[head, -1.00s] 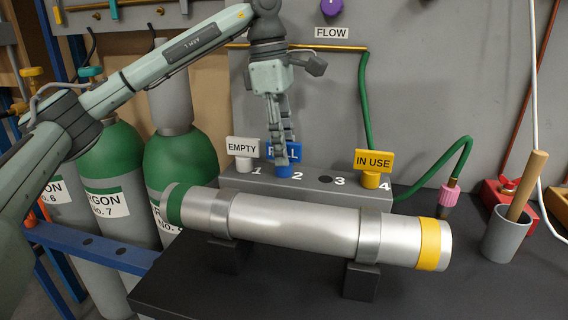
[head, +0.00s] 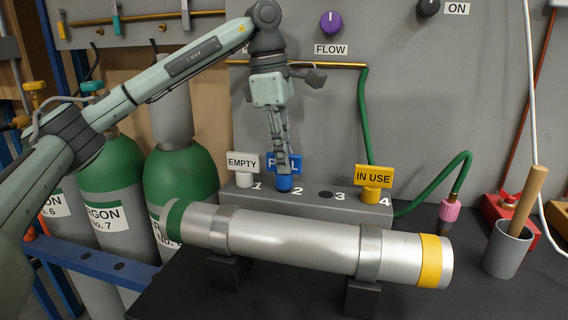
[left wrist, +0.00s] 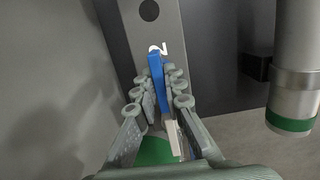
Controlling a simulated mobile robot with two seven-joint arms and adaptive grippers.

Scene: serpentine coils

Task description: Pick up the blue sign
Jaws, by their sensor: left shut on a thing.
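The blue sign (head: 296,164) stands upright at position 2 of the grey numbered block, with its round blue base at the block's top. Its lettering is partly hidden by my fingers. My left gripper (head: 283,168) comes down from above and is shut on the blue sign. In the left wrist view the blue sign (left wrist: 156,78) shows edge-on between the two fingers of my left gripper (left wrist: 164,74). I cannot tell any gap between its base and the block. My right gripper is not in view.
The white EMPTY sign (head: 243,162) stands close on the left at position 1. The yellow IN USE sign (head: 373,176) is at position 4, and hole 3 (head: 325,195) is empty. A silver cylinder (head: 300,240) lies in front. A grey cup (head: 506,250) stands at right.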

